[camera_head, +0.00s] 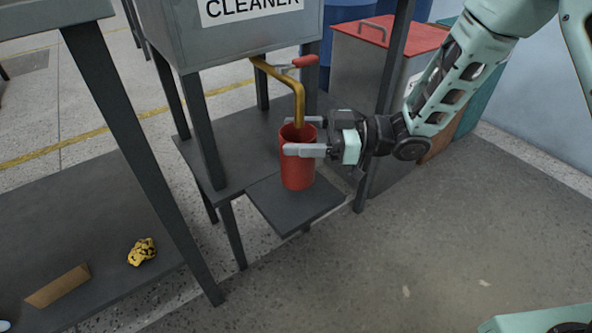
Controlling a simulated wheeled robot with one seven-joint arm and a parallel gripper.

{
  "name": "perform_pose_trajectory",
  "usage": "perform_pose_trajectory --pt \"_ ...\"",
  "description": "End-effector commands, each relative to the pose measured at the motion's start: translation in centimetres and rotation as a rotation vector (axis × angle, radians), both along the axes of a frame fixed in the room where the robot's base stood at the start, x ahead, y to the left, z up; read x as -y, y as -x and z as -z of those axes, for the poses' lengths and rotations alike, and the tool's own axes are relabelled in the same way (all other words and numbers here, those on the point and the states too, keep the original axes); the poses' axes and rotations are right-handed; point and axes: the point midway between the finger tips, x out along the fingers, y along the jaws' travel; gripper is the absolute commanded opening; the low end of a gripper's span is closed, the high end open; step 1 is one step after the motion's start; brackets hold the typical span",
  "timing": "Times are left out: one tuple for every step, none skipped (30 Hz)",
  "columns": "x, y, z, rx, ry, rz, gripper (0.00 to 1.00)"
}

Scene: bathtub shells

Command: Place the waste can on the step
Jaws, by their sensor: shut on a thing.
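The waste can (298,172) is a red, open-topped cylinder. It is upright over the dark grey step (316,211), a small platform jutting out below the grey cleaner tank. Its base appears to be on the step or just above it; I cannot tell contact for certain. My gripper (304,136) reaches in from the right, with one finger across the near side of the can near its rim and the other at the far side. It is shut on the can. The lower end of a yellow pipe (299,100) comes down at the can's mouth.
The grey tank (230,40) labelled CLEANER stands on dark legs above. A red valve handle (304,61) is on the pipe. At left, a dark shelf (60,215) holds a yellow-black lump (142,251) and a brown block (58,285). A red-lidded bin (375,75) stands behind. Floor at right is clear.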

Motion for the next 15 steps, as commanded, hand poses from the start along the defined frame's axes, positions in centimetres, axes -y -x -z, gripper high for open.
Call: perform_pose_trajectory --pt "0.0 0.0 1.0 0.000 -0.001 0.000 0.26" --pt "0.0 0.0 1.2 0.000 -0.001 0.000 0.26" --pt "0.0 0.0 1.5 0.000 -0.001 0.000 0.26" --pt "0.0 0.0 1.7 0.000 0.000 0.000 0.26" --pt "0.0 0.0 2.1 -0.001 0.000 0.001 0.26" --pt "0.0 0.0 2.6 -0.001 0.000 0.001 0.26" --pt "0.0 0.0 3.1 -0.001 0.001 0.001 0.26" --pt "0.0 0.0 3.7 -0.001 0.001 0.001 0.26" --pt "0.0 0.0 4.4 -0.001 0.001 0.001 0.26" --pt "0.0 0.0 5.0 -0.001 0.001 0.001 0.26" --pt "0.0 0.0 5.4 -0.001 0.001 0.001 0.26" --pt "0.0 0.0 5.9 -0.001 0.000 0.000 0.26" --pt "0.0 0.0 6.0 0.000 0.000 0.000 0.26" --pt "0.0 0.0 6.1 0.000 0.000 0.000 0.26" --pt "0.0 0.0 6.1 0.001 -0.001 0.000 0.26"
